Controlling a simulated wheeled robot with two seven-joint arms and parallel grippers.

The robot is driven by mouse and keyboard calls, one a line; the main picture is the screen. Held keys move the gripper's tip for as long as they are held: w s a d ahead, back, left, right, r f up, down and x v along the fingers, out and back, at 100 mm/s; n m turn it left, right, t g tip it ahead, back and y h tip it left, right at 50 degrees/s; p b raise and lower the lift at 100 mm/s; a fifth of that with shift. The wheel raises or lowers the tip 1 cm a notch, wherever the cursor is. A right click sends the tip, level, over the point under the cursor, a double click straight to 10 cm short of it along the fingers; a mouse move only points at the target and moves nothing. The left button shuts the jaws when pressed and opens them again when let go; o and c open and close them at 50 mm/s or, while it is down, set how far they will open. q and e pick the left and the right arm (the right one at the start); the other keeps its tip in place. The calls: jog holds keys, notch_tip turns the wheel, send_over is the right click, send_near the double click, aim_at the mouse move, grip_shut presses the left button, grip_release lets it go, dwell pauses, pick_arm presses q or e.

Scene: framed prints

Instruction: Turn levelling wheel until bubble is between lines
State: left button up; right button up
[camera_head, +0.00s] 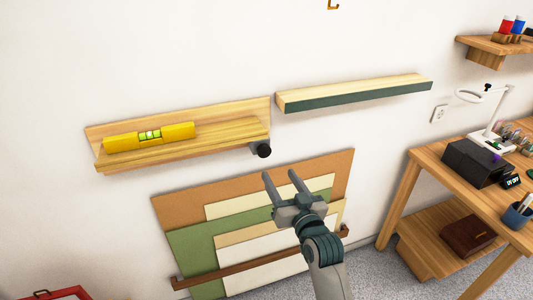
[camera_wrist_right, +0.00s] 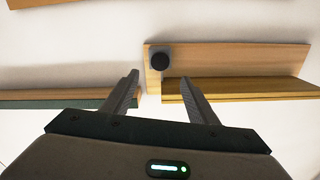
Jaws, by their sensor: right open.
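The levelling wheel (camera_head: 263,149) is a small black knob at the right end of the wooden ledge (camera_head: 220,140) on the wall. It also shows in the right wrist view (camera_wrist_right: 160,60), beyond the fingertips. A yellow spirit level (camera_head: 178,132) with a green vial (camera_head: 150,135) lies on the ledge, which looks tilted in the head view. The bubble is too small to place against the lines. My right gripper (camera_head: 282,178) is open and empty, below and slightly right of the wheel, apart from it. It also shows in the wrist view (camera_wrist_right: 163,84). My left gripper is out of view.
A second ledge with a green front (camera_head: 355,95) is fixed to the right. Framing boards (camera_head: 190,205) lean on the wall below, behind my right gripper. A wooden workbench (camera_head: 405,180) with a lamp (camera_head: 490,140) stands at the right. The wall around the wheel is clear.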

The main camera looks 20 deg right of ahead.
jog(key=p, duration=0.1)
send_near(265, 153)
jog(key=w, duration=0.4)
jog(key=shift+w+r, duration=0.2)
jog(key=shift+w, duration=0.15)
jog(key=shift+w+p, duration=0.4)
jog(key=shift+w, duration=0.75)
jog(key=shift+w+a+f, duration=0.1)
jog(key=shift+w+f, duration=0.05)
jog(key=shift+w, duration=0.75)
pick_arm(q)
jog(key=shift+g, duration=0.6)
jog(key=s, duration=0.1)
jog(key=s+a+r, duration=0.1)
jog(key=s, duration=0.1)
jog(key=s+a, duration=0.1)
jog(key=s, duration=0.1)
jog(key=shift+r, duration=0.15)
